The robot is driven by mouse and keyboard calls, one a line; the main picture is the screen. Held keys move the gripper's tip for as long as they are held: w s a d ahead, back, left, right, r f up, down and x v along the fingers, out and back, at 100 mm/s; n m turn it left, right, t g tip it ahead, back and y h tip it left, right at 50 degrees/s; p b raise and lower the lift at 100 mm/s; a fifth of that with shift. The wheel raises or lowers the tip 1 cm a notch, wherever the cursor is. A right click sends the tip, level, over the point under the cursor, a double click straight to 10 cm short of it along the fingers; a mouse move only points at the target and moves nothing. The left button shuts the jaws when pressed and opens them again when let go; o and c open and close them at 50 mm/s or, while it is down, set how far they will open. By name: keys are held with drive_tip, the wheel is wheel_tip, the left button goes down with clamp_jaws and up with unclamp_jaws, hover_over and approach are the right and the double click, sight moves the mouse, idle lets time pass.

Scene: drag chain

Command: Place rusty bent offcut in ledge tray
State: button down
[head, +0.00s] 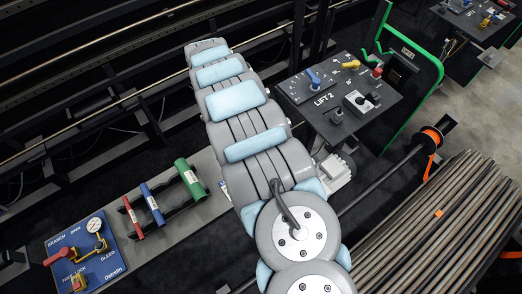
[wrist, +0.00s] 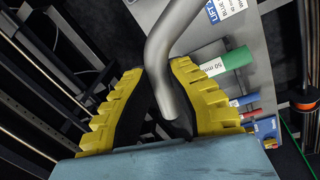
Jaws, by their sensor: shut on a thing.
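A bent grey metal tube (wrist: 162,52), which looks like the offcut, runs between the yellow jaws of my gripper (wrist: 157,72) in the wrist view. The jaws are shut on it. Its upper part slants up to the right and leaves the frame; its lower end is down between the jaws. It looks plain grey here, and no rust is clear. In the head view my arm covers the middle, and I cannot make out the jaws or the tube. I cannot tell any ledge tray for certain in either view.
A grey ledge (head: 181,222) carries green (head: 191,180), blue (head: 152,204) and red (head: 132,217) cylinders beside a blue valve panel (head: 87,257). The dark LIFT 2 panel (head: 318,118) stands right of my arm. A bundle of rods (head: 440,225) lies lower right.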

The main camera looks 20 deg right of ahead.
drive_tip(key=s+d+f+n+b, duration=0.2)
drive_tip(key=s+d+f+n, duration=0.15)
drive_tip(key=s+f, duration=0.5)
drive_tip(key=s+d+f+n+b, duration=0.25)
drive_tip(key=s+f+n, duration=0.25)
drive_tip(key=s+f, duration=0.35)
drive_tip(key=shift+g+y, duration=0.3)
drive_tip(key=w+d+f+b, duration=0.2)
drive_tip(key=b, duration=0.3)
drive_tip(key=w+d+f+b, duration=0.2)
drive_tip(key=w+b, duration=0.1)
drive_tip(key=b, duration=0.3)
drive_tip(key=shift+w+d+f, duration=0.15)
drive_tip(key=shift+d+f, duration=0.05)
drive_tip(key=shift+d, duration=0.2)
drive_tip(key=shift+w+d+f+b, duration=0.75)
drive_tip(key=shift+w+f, duration=0.2)
drive_tip(key=shift+f, duration=0.15)
drive_tip(key=shift+w+d+f+b, duration=0.6)
drive_tip(key=shift+w+d+f, duration=0.25)
drive_tip(key=shift+f, duration=0.25)
drive_tip(key=shift+w+d+f+b, duration=0.7)
drive_tip(key=shift+w+f, duration=0.3)
drive_tip(key=shift+f, duration=0.1)
drive_tip(key=shift+f+b, duration=0.35)
drive_tip(key=shift+f, duration=1.1)
